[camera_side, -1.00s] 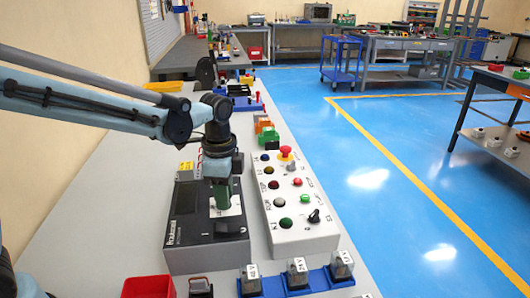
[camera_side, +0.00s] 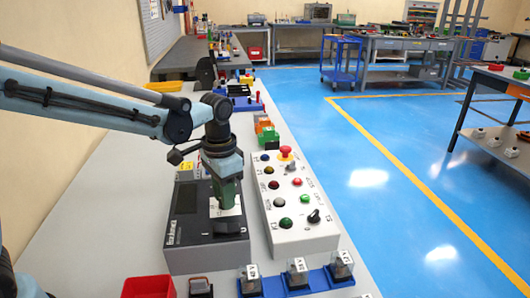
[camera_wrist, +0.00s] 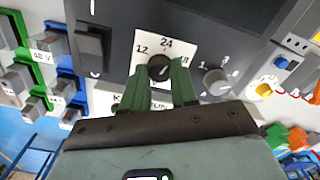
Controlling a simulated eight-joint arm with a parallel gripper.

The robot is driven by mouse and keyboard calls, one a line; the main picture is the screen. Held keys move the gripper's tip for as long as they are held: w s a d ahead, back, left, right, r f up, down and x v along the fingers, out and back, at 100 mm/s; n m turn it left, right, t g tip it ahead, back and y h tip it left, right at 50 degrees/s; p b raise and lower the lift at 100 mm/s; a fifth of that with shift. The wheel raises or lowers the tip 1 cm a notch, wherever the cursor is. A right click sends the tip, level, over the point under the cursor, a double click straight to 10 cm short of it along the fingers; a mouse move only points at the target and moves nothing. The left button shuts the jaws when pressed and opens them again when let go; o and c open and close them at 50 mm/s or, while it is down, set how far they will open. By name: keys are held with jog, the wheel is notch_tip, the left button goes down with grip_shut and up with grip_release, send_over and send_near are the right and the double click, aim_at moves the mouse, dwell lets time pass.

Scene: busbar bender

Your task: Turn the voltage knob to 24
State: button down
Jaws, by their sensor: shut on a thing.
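The voltage knob (camera_wrist: 159,65) is a small dark round knob on a white dial plate (camera_wrist: 185,42) in the wrist view. The plate shows 12 at its upper left and 24 at its top; a mark at its right is partly covered. My gripper (camera_wrist: 160,72) has its two green fingers on either side of the knob, shut on it. The pointer's exact direction is hard to read. In the side view my gripper (camera_side: 225,203) points down onto the white plate of the dark power unit (camera_side: 187,228), and hides the knob.
A grey control box (camera_side: 296,215) with coloured buttons, a red emergency stop and a black selector stands right of the unit. A grey knob (camera_wrist: 216,81) and black rocker switch (camera_wrist: 93,47) flank the dial. Relays in blue holders (camera_side: 297,274) and a red bin (camera_side: 149,287) lie in front.

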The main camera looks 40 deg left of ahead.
jog(key=shift+n, duration=1.7)
jog(key=c, duration=0.9)
grip_release()
notch_tip(320, 180, up, 12)
jog(key=shift+r, duration=0.1)
